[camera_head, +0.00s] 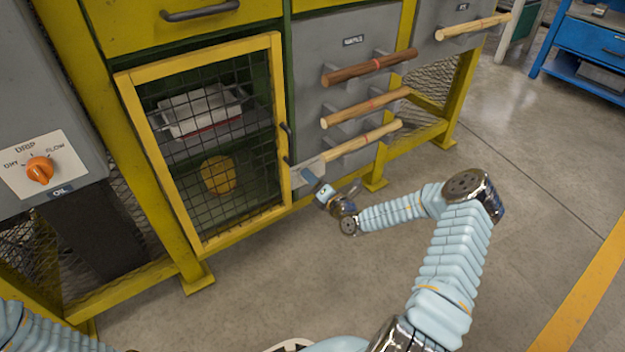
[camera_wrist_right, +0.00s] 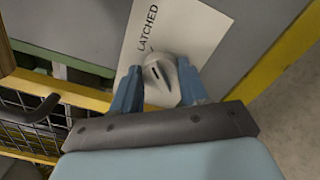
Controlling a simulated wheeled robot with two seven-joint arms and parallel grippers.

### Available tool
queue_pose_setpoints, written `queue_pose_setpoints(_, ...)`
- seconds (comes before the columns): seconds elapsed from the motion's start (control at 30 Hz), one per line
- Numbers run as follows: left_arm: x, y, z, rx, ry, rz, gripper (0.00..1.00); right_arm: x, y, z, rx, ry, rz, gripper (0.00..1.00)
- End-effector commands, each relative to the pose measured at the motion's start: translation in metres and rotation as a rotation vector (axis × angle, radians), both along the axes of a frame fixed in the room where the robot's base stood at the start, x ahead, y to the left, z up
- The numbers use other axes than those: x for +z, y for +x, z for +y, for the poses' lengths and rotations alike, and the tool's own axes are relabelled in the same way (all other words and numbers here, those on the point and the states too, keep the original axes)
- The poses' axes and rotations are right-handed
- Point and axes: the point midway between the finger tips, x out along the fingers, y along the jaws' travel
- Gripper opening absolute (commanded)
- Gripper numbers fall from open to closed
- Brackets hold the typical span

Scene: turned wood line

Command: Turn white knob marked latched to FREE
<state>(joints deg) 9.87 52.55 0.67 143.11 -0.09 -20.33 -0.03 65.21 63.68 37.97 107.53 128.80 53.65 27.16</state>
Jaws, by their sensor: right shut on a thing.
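The white knob (camera_wrist_right: 160,82) sits on a white plate (camera_wrist_right: 196,25) in the right wrist view. The word LATCHED is printed on the plate beyond the knob, with a small tick beside it. A dark mark shows on the knob; I cannot tell exactly where it points. The word FREE is not visible. My right gripper (camera_wrist_right: 158,90) is shut on the knob, one blue finger on each side. In the head view my right gripper (camera_head: 315,188) is at the plate beside the mesh door's lower right edge, hiding the knob. My left gripper is out of view.
A yellow-framed mesh door (camera_head: 280,130) stands left of the gripper, with a dark handle (camera_head: 287,145). Wooden rods (camera_head: 362,140) on grey brackets jut out just above. An orange knob (camera_head: 40,170) is at far left. The floor to the right is open.

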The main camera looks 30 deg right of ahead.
Motion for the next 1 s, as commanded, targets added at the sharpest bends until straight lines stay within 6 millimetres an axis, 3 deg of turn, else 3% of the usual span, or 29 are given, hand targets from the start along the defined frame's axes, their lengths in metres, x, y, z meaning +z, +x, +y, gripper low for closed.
queue_pose_setpoints(0.37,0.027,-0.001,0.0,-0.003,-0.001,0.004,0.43,0.005,0.0,0.002,0.002,-0.141,-0.01,0.13)
queue_pose_setpoints(0.6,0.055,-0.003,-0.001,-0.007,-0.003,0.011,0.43,0.006,0.0,0.002,0.002,-0.349,-0.026,0.13)
queue_pose_setpoints(1.0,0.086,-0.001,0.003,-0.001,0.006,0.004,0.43,0.004,0.0,0.003,0.002,-0.729,-0.056,0.13)
